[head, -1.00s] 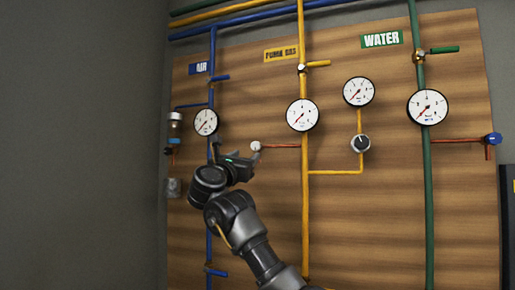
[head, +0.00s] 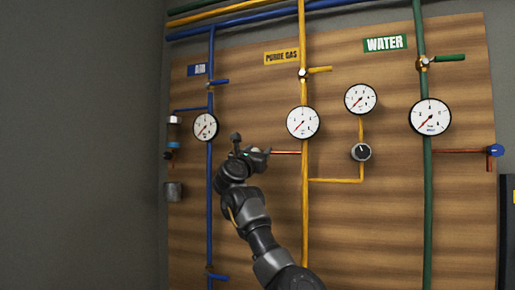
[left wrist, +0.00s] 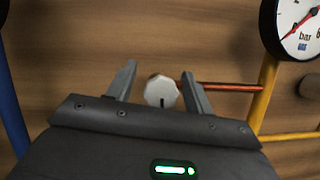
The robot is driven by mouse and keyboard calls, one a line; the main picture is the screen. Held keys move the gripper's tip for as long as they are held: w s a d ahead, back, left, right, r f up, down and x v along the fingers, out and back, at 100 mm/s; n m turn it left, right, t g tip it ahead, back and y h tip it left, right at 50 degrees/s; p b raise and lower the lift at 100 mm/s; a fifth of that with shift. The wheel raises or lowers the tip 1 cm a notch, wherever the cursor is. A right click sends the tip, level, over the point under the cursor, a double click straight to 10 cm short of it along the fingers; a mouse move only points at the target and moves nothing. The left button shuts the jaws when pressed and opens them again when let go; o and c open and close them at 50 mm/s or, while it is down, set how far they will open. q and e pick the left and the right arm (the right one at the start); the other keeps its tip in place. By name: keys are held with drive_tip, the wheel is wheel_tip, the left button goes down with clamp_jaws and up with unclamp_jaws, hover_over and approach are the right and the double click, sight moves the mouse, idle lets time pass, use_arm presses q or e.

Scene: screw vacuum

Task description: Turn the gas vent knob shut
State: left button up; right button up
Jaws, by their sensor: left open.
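The gas vent knob (left wrist: 160,91) is a pale, many-sided knob with a dark mark at its lower edge. It sits at the left end of a copper-red pipe (left wrist: 222,86) that branches from the yellow purge gas pipe (head: 304,210). My left gripper (head: 252,147) is in front of the knob and hides it in the head view. In the left wrist view the open left gripper (left wrist: 158,88) has one finger on each side of the knob, with a gap at the left; contact on the right is unclear. My right gripper is out of view.
A gauge (head: 303,122) hangs on the yellow pipe above and right of the gripper. A blue air pipe (head: 210,225) with its gauge (head: 205,127) runs close on the left. A dark knob (head: 361,152) and the green water pipe (head: 428,200) are further right.

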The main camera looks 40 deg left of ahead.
use_arm(q)
drive_tip(key=shift+c, duration=0.2)
drive_tip(key=c, duration=0.9)
drive_tip(key=shift+w+d+f+m+g+h+b, duration=0.1)
drive_tip(key=shift+m+g+h+b, duration=0.9)
drive_tip(key=shift+m, duration=2.7)
drive_tip(key=shift+s+f+m+g+h+b, duration=0.1)
drive_tip(key=shift+m+g+h+b, duration=0.45)
drive_tip(key=shift+m+h+b, duration=2.05)
drive_tip(key=shift+w+d+f+m+g+y+b, duration=0.2)
drive_tip(key=shift+m+g, duration=0.55)
drive_tip(key=shift+m, duration=4.05)
drive_tip(key=shift+c, duration=0.2)
drive_tip(key=shift+s+a, duration=0.1)
drive_tip(key=o, duration=1)
